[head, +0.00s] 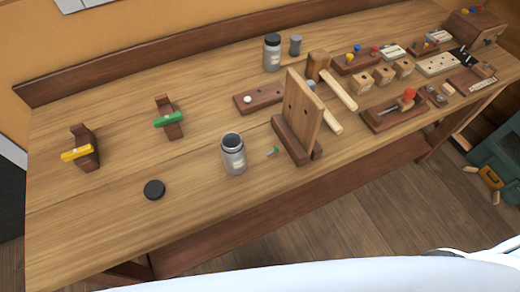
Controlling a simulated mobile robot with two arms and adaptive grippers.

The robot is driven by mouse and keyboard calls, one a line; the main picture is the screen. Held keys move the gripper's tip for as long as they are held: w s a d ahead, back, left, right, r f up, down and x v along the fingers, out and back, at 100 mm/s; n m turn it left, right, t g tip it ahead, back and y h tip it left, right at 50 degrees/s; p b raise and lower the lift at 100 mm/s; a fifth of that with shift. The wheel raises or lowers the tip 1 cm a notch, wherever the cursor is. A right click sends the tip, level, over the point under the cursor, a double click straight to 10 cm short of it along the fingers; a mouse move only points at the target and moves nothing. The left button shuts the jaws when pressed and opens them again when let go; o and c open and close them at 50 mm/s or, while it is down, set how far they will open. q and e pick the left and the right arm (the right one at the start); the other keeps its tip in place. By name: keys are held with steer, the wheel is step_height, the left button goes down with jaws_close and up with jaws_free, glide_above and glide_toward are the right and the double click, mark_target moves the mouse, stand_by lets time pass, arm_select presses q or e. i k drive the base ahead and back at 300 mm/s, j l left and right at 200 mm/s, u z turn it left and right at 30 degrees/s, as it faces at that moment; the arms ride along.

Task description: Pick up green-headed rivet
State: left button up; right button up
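A small rivet with a green head (273,151) lies on the wooden workbench (200,205). It is just right of an open grey metal jar (233,158) and left of the brown foot of an upright wooden board (298,112). Its shank is thin and hard to make out at this size. Neither of my grippers shows in the head view, and nothing is seen touching the rivet.
A black lid (154,190) lies left of the open jar. Stands with a green piece (168,120) and a yellow piece (77,153) are farther left. A mallet (335,86) and blocks with coloured-headed pegs (355,60) crowd the right. The front left bench is mostly clear.

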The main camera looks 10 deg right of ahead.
mark_target(275, 147)
steer(key=k+j, duration=0.15)
steer(key=j, duration=0.2)
steer(key=k+j, duration=0.1)
steer(key=j, duration=0.25)
steer(key=k+j+z, duration=0.1)
steer(key=j, duration=0.2)
steer(key=k+j, duration=0.2)
steer(key=j, duration=0.15)
